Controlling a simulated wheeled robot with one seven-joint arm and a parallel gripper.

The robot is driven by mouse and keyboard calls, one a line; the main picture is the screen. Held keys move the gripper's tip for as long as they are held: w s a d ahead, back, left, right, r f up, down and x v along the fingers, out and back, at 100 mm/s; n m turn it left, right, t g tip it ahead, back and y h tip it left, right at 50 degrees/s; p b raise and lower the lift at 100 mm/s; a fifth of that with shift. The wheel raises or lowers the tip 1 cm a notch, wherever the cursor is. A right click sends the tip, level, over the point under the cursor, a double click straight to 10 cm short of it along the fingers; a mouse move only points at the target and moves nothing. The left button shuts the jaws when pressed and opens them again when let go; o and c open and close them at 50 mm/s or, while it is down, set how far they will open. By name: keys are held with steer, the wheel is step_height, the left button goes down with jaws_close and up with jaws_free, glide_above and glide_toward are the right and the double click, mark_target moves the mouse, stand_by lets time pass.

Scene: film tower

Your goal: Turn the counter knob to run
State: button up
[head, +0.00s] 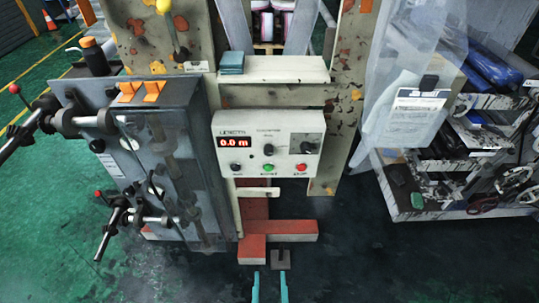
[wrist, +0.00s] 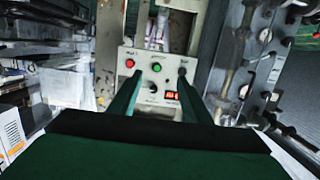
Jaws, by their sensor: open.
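The cream counter panel (head: 285,128) faces me in the head view, with a red display (head: 234,142) reading 0.0 m. A dark knob (head: 268,149) sits at its middle and another (head: 307,147) at its right. A small dark knob or button (head: 235,168) sits lower left. The labels are too small to read, so I cannot tell which is the run knob. My gripper (head: 270,284) is open and empty, below the panel. In the wrist view the panel is upside down; the middle knob (wrist: 153,88) shows between the two teal fingers, which partly cover the panel.
A green button (head: 270,168) and a red button (head: 301,168) sit low on the panel. A grey machine with levers (head: 155,165) stands at the left. A shelf cart (head: 450,205) with plastic sheeting stands at the right. Red blocks (head: 285,229) lie below the panel.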

steer(key=w+r, duration=0.5)
steer(key=w, duration=0.7)
steer(key=t, duration=0.2)
glide_toward(269, 153)
steer(key=w, duration=0.8)
steer(key=shift+w+a+r, duration=0.1)
steer(key=shift+w+r, duration=0.1)
steer(key=shift+w, duration=0.2)
steer(key=c, duration=1)
